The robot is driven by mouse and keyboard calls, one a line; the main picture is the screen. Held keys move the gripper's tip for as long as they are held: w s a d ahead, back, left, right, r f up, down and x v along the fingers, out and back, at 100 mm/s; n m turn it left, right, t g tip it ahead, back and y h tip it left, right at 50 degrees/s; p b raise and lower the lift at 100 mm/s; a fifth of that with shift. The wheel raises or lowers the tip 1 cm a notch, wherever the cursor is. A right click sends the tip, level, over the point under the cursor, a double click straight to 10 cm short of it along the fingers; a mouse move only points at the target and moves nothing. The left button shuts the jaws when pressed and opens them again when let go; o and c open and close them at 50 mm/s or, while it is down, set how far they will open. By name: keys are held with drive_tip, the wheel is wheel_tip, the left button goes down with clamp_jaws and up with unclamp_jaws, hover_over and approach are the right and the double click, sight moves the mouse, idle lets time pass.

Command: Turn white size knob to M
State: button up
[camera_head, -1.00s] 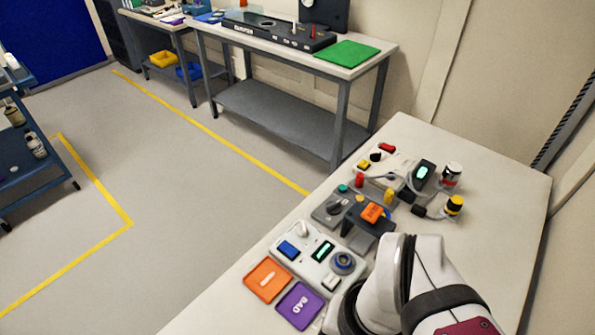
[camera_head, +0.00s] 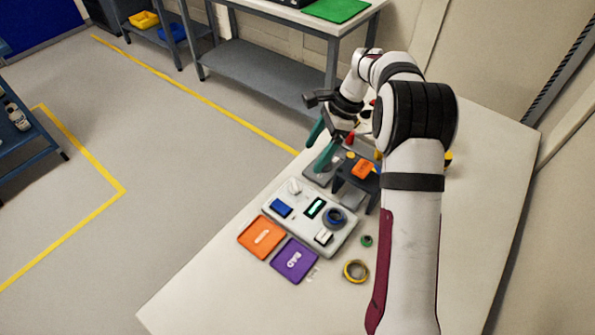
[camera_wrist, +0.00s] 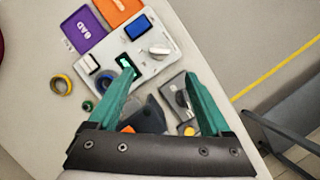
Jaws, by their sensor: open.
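The white knob (camera_head: 294,187) sits at the far left corner of a white panel (camera_head: 325,236). In the wrist view the white knob (camera_wrist: 159,50) shows beside a blue window, its raised grip pointing sideways across the panel. Its size letters are too small to read. My gripper (camera_head: 320,144) has teal fingers and is open, above the grey box behind the panel. In the wrist view my gripper (camera_wrist: 159,74) has its fingertips apart, with the knob beyond them and nothing between them touched.
A grey box with a dark knob (camera_wrist: 181,98) lies near my right finger in the wrist view. An orange tray (camera_head: 261,237) and a purple tray (camera_head: 295,261) lie before the panel.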

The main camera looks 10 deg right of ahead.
sight(296, 184)
drive_tip(key=x, duration=1.1)
clamp_jaws()
